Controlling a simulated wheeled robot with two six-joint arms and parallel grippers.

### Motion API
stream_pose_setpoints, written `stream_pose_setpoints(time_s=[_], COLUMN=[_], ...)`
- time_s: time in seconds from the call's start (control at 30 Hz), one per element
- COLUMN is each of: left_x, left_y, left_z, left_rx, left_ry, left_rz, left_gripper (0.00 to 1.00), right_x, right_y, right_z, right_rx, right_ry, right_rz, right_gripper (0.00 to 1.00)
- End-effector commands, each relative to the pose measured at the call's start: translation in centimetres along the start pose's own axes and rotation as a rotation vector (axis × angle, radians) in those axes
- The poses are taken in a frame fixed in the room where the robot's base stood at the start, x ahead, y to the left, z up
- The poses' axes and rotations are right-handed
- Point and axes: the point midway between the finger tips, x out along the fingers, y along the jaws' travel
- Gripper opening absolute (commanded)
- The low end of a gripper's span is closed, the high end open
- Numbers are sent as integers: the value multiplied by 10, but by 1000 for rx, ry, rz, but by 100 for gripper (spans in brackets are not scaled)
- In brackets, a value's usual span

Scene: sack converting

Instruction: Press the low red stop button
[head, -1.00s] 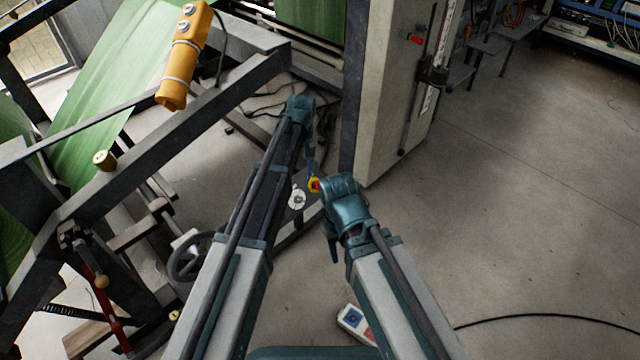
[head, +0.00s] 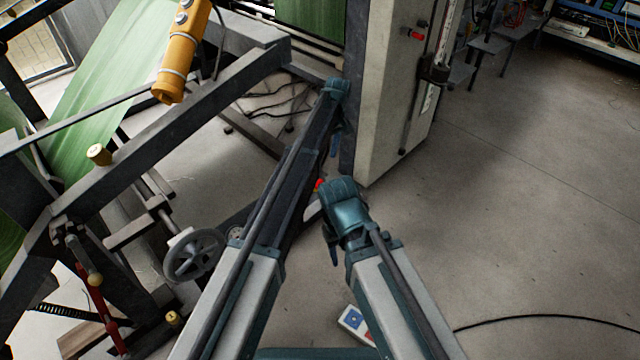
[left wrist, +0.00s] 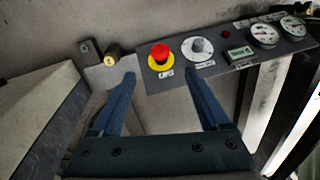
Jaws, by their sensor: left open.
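The red stop button (left wrist: 161,50) has a mushroom head on a yellow base and sits on a dark panel in the left wrist view. In the head view only a small red part of the button (head: 320,185) shows; my arms hide the rest. My left gripper (left wrist: 163,76) is open and empty, its two blue fingers apart. The button appears just beyond the gap between the fingertips, with no contact visible. In the head view the left gripper (head: 334,148) points down beside the grey cabinet. My right gripper (head: 330,232) is in front of the button, its opening unclear.
Beside the button the panel carries a grey-white knob (left wrist: 197,48), gauges (left wrist: 264,33) and a small display (left wrist: 240,53). A brass lock-like part (left wrist: 112,51) is left of it. A handwheel (head: 194,255) and cabinet (head: 393,90) stand nearby. Floor at right is mostly clear.

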Motion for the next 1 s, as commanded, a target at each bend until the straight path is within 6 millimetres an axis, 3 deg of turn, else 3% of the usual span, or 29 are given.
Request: stream_pose_setpoints(time_s=[0.03, 0.63, 0.8, 1.0], left_x=[13, 97, 112, 114], left_y=[1, 1, 0, 0], left_z=[0, 0, 0, 0], left_rx=[0, 1, 1, 1], left_ry=[0, 0, 0, 0], left_rz=[0, 0, 0, 0], left_gripper=[79, 79, 79, 79], right_x=[13, 95, 109, 111], right_y=[-1, -9, -11, -11], right_z=[-1, -6, -7, -7], right_rx=[2, 9, 9, 9], right_ry=[0, 4, 5, 5], right_rz=[0, 0, 0, 0], right_gripper=[50, 50, 50, 50])
